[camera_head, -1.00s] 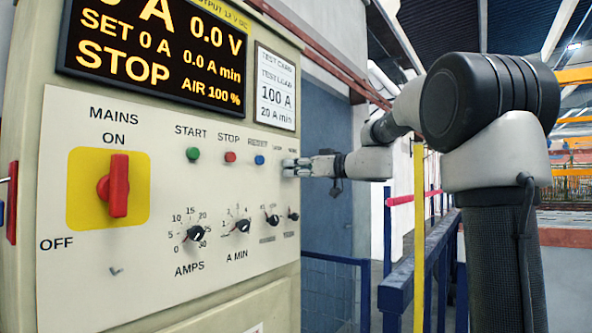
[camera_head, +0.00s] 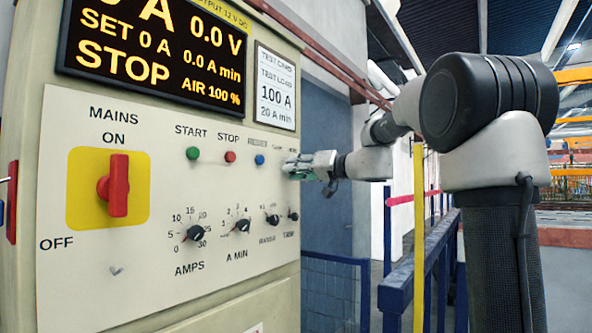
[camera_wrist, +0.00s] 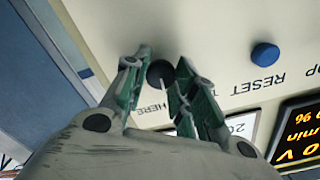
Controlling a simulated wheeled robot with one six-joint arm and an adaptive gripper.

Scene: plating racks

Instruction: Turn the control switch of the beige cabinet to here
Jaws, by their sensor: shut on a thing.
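The beige cabinet (camera_head: 70,295) fills the left of the head view, with its control panel facing right. My gripper (camera_head: 290,168) is at the panel's right edge, right of the blue RESET button (camera_head: 259,160). In the wrist view, my gripper (camera_wrist: 163,82) has its green-sided fingers on either side of a small black round control switch (camera_wrist: 160,73) and is shut on it. A pale line shows on the switch, running toward the label HERE (camera_wrist: 152,109). The fingers partly cover the lettering around it.
A red MAINS handle (camera_head: 118,186), a green START button (camera_head: 193,153) and a red STOP button (camera_head: 230,156) are on the panel. Several black knobs, including AMPS (camera_head: 195,232), sit below. Blue railings (camera_head: 410,262) stand right of the cabinet.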

